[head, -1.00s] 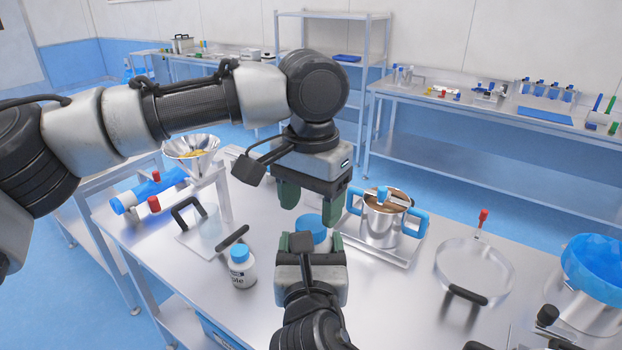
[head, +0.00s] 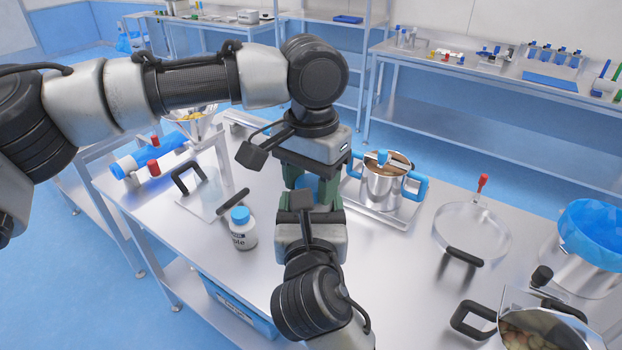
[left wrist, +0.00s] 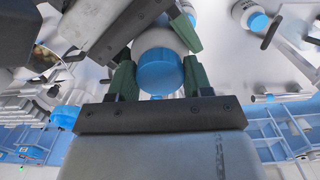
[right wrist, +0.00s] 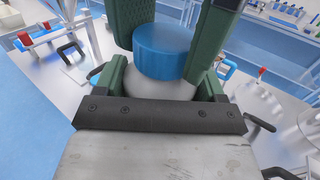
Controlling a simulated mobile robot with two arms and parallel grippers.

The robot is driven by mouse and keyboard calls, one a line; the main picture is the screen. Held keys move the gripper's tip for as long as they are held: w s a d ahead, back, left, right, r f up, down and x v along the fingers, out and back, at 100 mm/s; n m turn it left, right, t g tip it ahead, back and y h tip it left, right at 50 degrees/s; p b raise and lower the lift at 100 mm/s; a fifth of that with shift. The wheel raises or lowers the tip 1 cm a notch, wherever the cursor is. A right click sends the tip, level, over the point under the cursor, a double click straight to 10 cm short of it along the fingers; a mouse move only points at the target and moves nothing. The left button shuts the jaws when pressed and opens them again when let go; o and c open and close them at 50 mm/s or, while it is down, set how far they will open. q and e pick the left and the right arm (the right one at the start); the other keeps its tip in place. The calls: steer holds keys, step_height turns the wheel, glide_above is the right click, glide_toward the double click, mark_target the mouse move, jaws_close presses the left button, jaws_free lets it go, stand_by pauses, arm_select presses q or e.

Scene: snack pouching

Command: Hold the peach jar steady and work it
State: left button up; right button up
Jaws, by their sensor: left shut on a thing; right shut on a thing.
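The lid also shows in the right wrist view (right wrist: 165,50), between my left fingers. The jar's label is hidden.
A second white jar with a blue lid (head: 242,232) stands to the left. A steel pot with blue handles (head: 385,185) stands close on the right. A clear round lid (head: 472,232), a blue-lined bucket (head: 590,240) and a pan (head: 545,325) lie further right.

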arm_select(q)
steer(key=shift+m, duration=0.9)
steer(key=o, duration=0.9)
steer(key=shift+o, duration=0.9)
steer(key=shift+s+d, duration=0.1)
step_height(320, 180, up, 12)
steer(key=shift+w, duration=0.2)
